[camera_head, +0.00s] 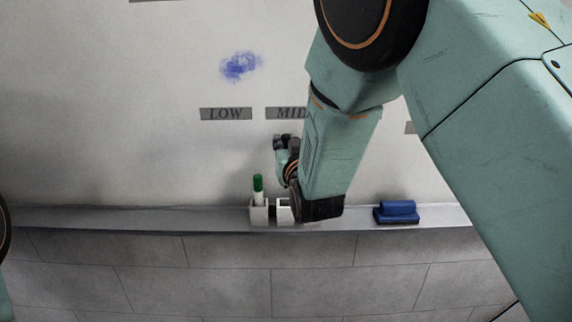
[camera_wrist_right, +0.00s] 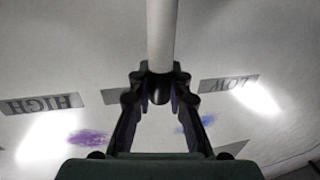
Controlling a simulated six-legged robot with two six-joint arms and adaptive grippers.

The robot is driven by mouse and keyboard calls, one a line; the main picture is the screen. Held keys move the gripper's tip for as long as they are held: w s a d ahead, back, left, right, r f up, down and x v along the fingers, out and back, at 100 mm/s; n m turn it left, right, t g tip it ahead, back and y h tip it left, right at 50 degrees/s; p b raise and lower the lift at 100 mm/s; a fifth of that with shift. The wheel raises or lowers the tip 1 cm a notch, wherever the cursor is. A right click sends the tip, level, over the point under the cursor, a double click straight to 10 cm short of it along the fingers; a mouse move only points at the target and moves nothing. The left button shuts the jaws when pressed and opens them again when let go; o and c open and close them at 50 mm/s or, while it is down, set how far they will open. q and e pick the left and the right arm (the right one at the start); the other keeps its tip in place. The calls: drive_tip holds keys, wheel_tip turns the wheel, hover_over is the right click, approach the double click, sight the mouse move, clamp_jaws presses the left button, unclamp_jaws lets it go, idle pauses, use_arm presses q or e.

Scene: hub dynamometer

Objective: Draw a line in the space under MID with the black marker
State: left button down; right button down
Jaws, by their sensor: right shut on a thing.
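The MID label (camera_head: 288,113) is on the whiteboard, its right end hidden by my right arm. In the wrist view a grey label piece behind the fingers is mostly covered. My right gripper (camera_wrist_right: 160,80) is shut on a marker (camera_wrist_right: 162,35) with a white barrel and a dark end between the fingers. The barrel runs out of the top of the wrist view. In the head view the right gripper (camera_head: 286,145) is in front of the board below MID, above the ledge, and the marker cannot be made out. My left gripper is out of view.
A white holder (camera_head: 259,213) with a green-capped marker (camera_head: 258,184) stands on the ledge (camera_head: 120,219). A blue eraser (camera_head: 397,212) lies to its right. The LOW label (camera_head: 226,114) and a blue smudge (camera_head: 240,66) are left of MID. The HIGH label (camera_wrist_right: 42,104) shows in the wrist view.

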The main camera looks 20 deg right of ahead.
drive_tip(key=shift+r+n, duration=0.2)
drive_tip(key=shift+n, duration=0.2)
drive_tip(key=shift+d+r+n+b, duration=0.25)
drive_tip(key=shift+r+n+b, duration=0.1)
drive_tip(key=shift+r+n, duration=0.75)
drive_tip(key=s+a+r+n+g+y, duration=0.1)
drive_tip(key=s+a+n+y, duration=0.3)
drive_tip(key=n, duration=0.6)
drive_tip(key=s+a+r+n+g+y+b, duration=0.1)
drive_tip(key=s+a+n+g+y, duration=0.2)
drive_tip(key=a+n+y, duration=0.6)
drive_tip(key=shift+s+r+n+y, duration=0.15)
drive_tip(key=shift+s+n+y, duration=0.35)
drive_tip(key=shift+s+n, duration=0.5)
drive_tip(key=shift+w+d, duration=0.2)
drive_tip(key=shift+w, duration=0.75)
drive_tip(key=shift+w+d, duration=0.25)
drive_tip(key=shift+w, duration=0.65)
drive_tip(key=shift+w+d, duration=0.2)
drive_tip(key=shift+w, duration=0.75)
